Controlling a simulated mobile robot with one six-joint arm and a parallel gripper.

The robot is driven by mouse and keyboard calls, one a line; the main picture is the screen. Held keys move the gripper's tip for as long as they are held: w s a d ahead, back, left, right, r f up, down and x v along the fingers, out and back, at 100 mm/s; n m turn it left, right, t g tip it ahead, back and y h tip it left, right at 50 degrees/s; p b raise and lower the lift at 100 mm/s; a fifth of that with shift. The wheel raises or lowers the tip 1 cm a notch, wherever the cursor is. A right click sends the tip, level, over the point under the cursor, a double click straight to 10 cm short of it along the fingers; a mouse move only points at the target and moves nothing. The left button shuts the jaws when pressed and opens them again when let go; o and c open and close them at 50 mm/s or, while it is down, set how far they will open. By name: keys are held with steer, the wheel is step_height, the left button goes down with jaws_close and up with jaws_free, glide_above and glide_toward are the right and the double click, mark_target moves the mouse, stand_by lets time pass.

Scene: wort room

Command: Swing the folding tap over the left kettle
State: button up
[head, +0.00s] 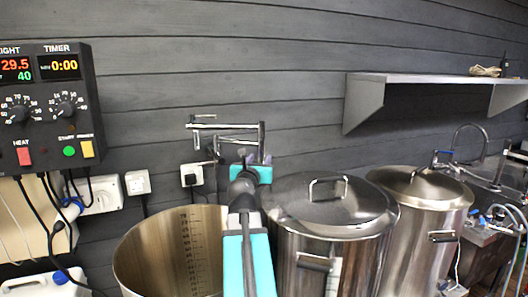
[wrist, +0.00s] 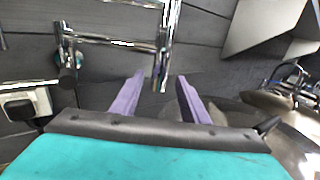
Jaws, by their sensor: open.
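The chrome folding tap (head: 225,126) is on the dark plank wall, its jointed arms running right to an upright spout (head: 261,138). The left kettle (head: 150,252) is open, with a scale inside its wall; my arm covers its right side. In the head view the spout is right of the left kettle's opening, near the middle kettle's left edge. My gripper (head: 250,162) is at the spout, its fingers hard to make out there. In the wrist view my gripper (wrist: 160,76) is open, and the spout's lower end (wrist: 163,62) shows between the purple fingertips. I cannot tell if they touch.
The middle kettle (head: 332,240) and right kettle (head: 425,215) have lids with handles. A control box (head: 45,105) hangs at the left, above sockets and cables. A metal shelf (head: 435,80) juts from the wall at the right. A sink tap (head: 470,145) stands beyond the right kettle.

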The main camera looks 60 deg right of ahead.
steer(key=shift+p+x, duration=0.6)
steer(key=shift+x, duration=3.6)
steer(key=shift+c, duration=0.3)
jaws_close()
